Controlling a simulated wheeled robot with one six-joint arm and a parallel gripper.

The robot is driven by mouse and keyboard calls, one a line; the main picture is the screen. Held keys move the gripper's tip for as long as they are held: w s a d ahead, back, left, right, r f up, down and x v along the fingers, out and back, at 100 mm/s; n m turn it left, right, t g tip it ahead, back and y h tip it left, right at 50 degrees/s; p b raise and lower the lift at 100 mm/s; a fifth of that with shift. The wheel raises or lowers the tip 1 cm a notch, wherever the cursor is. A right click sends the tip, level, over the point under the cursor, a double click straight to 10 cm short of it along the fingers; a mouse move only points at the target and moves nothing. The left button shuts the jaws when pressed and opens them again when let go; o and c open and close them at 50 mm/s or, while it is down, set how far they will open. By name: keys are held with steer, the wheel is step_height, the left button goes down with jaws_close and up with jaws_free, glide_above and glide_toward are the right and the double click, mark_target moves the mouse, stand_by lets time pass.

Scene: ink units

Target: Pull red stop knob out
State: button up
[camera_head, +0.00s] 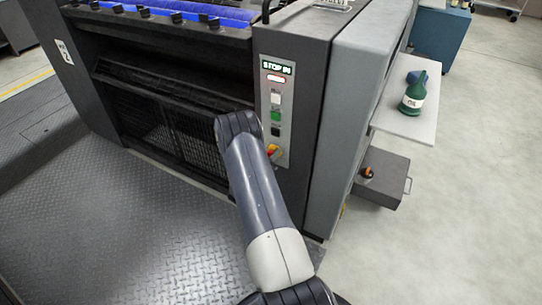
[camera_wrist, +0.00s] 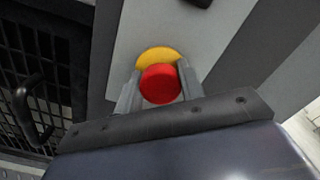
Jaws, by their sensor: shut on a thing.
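The red stop knob (camera_wrist: 160,84) sits in front of a round yellow backing (camera_wrist: 158,55) on the light grey control panel. My gripper (camera_wrist: 158,90) is at the knob, with one finger on each side of it, shut on it. I cannot tell from these frames how far the knob stands out from the panel.
Above the knob the panel has a lit display (camera_head: 277,67), a green button (camera_head: 275,116) and other buttons. Tread-plate floor (camera_head: 110,220) lies at the left.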

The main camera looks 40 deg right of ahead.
jaws_close()
steer(key=shift+b+v, duration=0.35)
steer(key=shift+v, duration=0.5)
steer(key=o, duration=1.1)
jaws_free()
steer(key=p+v, duration=0.1)
steer(key=v, duration=1)
